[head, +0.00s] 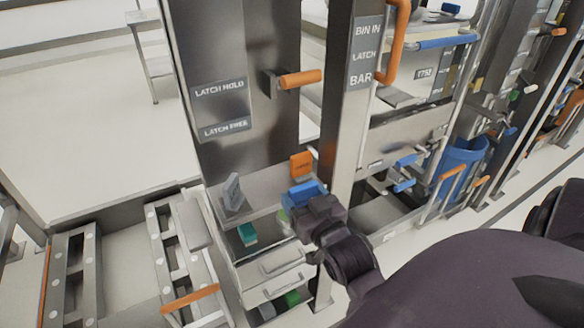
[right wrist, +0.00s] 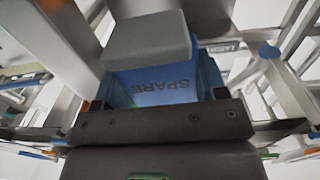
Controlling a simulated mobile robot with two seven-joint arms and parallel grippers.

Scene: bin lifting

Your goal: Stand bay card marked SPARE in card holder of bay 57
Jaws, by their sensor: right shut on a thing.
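My right gripper (head: 309,201) is shut on a blue card (head: 305,190) at the shelf beside the steel post. In the right wrist view the blue card (right wrist: 158,86) lies between the fingers and bears the word SPARE, seen upside down. A grey block (right wrist: 150,40) is just beyond it there; I cannot tell whether they touch. In the head view an orange card (head: 301,165) stands behind the blue one, and a grey card (head: 234,193) stands tilted to the left. No number 57 is readable, and I cannot make out which holder belongs to that bay. My left gripper is out of view.
Below is a pale drawer (head: 275,270) with a handle. An orange-handled latch (head: 300,79) juts from the steel panel, and the post (head: 343,110) stands close to my right gripper. Roller rails (head: 165,250) lie left.

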